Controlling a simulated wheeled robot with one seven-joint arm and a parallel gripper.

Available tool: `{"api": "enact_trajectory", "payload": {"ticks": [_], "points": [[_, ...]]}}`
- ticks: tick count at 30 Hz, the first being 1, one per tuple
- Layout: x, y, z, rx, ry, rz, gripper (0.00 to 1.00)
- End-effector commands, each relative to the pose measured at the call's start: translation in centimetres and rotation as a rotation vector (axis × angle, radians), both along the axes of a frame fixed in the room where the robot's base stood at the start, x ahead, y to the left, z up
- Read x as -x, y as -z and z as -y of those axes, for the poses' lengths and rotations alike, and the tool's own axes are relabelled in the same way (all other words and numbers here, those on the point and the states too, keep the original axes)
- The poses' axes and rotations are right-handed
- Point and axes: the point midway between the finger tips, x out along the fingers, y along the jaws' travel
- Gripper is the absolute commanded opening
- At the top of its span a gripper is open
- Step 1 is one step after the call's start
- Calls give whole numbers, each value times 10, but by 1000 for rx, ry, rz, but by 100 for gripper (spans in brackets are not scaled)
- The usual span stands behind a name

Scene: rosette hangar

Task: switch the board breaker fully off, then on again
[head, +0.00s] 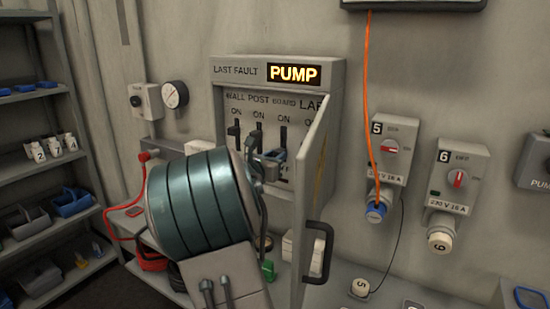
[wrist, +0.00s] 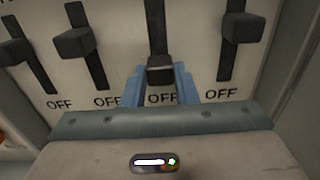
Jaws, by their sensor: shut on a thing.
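The breaker panel (head: 222,92) hangs on the wall with its door open. Its labels read WALL, POST, BOARD and LAB, the last partly covered by the door. The board breaker handle (wrist: 160,74) is the third from the left. In the wrist view it sits low in its slot, just above its OFF mark, clearly lower than its neighbours. My gripper (wrist: 160,82) is shut on it, one blue finger on each side. In the head view my gripper (head: 271,160) is at the board column, and it hides the handle.
The post handle (wrist: 75,42) and lab handle (wrist: 243,27) stand higher, close on either side of my fingers. The open panel door (head: 316,170), with a dark pull handle (head: 319,252), is just right of my gripper. A display (head: 293,73) above reads PUMP.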

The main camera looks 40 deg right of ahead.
Motion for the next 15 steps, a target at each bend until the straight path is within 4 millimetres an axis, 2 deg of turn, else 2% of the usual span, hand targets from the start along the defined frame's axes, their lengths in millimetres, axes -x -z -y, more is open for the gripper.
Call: {"api": "enact_trajectory", "payload": {"ticks": [1, 3, 11, 15], "points": [[0, 6, -1, -9, 0, -8, 35], [0, 5, -1, -9, -1, -8, 49], [0, 4, -1, -6, 0, -5, 49], [3, 4, -8, -6, -2, -3, 49]]}}
